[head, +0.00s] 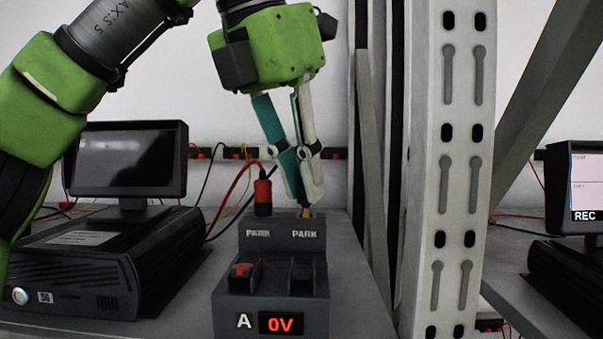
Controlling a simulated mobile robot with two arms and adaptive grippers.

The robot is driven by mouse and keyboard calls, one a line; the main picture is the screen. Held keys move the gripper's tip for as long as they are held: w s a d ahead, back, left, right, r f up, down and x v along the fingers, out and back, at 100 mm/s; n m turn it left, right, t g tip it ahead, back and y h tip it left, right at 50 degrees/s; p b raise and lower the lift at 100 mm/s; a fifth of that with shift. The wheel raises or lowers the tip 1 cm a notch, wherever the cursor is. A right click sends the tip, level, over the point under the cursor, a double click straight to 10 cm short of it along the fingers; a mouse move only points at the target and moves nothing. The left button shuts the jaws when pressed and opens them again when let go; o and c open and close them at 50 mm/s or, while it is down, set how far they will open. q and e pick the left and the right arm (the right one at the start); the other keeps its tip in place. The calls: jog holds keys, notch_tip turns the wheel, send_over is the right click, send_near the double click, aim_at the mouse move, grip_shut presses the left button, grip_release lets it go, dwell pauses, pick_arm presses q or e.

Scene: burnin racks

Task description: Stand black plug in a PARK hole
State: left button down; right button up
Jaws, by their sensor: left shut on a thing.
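A grey power unit (270,318) marked A shows 0V on its red display. Two PARK labels mark its raised back block (275,233). A red plug (262,192) with a red cable stands upright at the left PARK position. My left gripper (305,198) points down above the right PARK position, its fingers closed together. A small dark and brassy tip (304,212) shows just below the fingertips; I take it as part of the black plug, otherwise hidden by the fingers. I cannot tell whether it is in the hole. My right gripper is not in view.
A red socket (243,271) and a black socket (301,273) are at the unit's front. A black computer box (110,262) with a monitor (128,160) stands left. A perforated rack post (445,180) rises close on the right. Cables run behind.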

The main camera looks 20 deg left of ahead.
pick_arm(q)
jog(key=shift+f+b, duration=0.35)
jog(key=shift+f, duration=0.35)
dwell(0.5)
jog(key=c, duration=1.9)
grip_release()
jog(key=shift+o, duration=0.3)
jog(key=o, duration=0.3)
jog(key=shift+r+p, duration=0.8)
jog(key=shift+r, duration=1.95)
